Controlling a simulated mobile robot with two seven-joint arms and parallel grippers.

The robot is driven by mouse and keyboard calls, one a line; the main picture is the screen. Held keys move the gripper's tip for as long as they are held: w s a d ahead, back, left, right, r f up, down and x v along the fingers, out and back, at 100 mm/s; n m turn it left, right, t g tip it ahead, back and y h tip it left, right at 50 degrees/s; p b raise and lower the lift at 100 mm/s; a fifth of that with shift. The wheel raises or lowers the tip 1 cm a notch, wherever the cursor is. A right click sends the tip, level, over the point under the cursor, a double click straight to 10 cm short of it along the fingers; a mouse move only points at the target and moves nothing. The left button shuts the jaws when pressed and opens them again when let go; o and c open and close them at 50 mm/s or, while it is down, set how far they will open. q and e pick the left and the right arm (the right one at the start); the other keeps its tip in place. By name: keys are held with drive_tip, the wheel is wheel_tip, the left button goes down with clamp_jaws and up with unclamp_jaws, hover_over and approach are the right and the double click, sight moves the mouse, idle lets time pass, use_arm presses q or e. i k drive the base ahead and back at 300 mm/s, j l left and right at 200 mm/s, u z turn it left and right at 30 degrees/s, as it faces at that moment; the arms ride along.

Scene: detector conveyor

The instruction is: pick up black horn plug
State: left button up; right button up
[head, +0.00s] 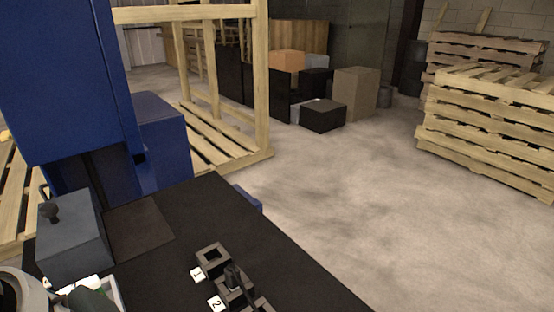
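A small black upright piece (233,276), which looks like the black horn plug, stands in a dark grey square holder beside the label "2" (216,303). A thin dark strand seems to run down from it. A holder (213,257) beside the label "1" (198,274) shows an empty opening. Both holders sit on the black tabletop (165,285). Another holder is partly cut off at the bottom edge. No gripper fingers can be made out. A pale rounded part at the bottom left corner may be my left arm.
A grey box with a black knob (72,235) stands at the table's left, before a tall blue machine (65,80). A white-edged container (116,290) with dark contents is cut off at bottom left. Pallets (490,120) and boxes (323,115) stand beyond open floor.

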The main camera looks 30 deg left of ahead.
sight(231, 284)
drive_tip(key=u, duration=1.1)
drive_tip(key=i+j+z, duration=0.1)
drive_tip(key=j+z, duration=0.2)
drive_tip(key=k, duration=0.25)
